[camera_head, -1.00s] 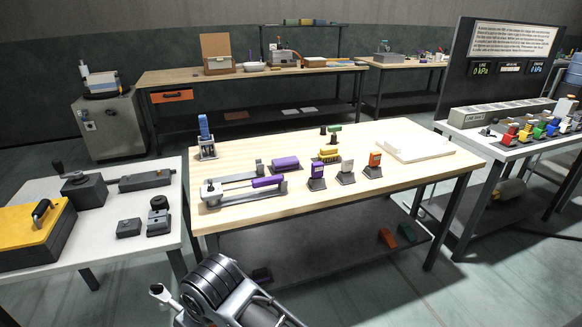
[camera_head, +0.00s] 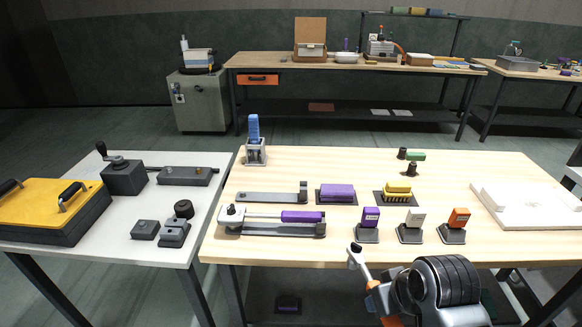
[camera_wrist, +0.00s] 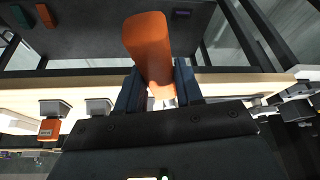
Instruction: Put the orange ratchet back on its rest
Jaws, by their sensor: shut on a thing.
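My gripper (camera_wrist: 158,90) is shut on the orange ratchet (camera_wrist: 148,45), with its orange handle between the two fingers in the wrist view. In the head view, the ratchet's grey head (camera_head: 356,254) sticks up at the front edge of the wooden bench, beside my gripper (camera_head: 374,292). A low grey bar-shaped holder (camera_head: 265,197) with a raised block at its right end lies bare on the bench. In front of it, a purple-handled ratchet (camera_head: 302,216) lies on a similar grey holder. I cannot tell for sure which holder is the orange one's rest.
Behind are a purple block (camera_head: 338,193) and a yellow brush (camera_head: 398,190). A white slab (camera_head: 525,207) lies right. A grey table (camera_head: 120,244) adjoins left.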

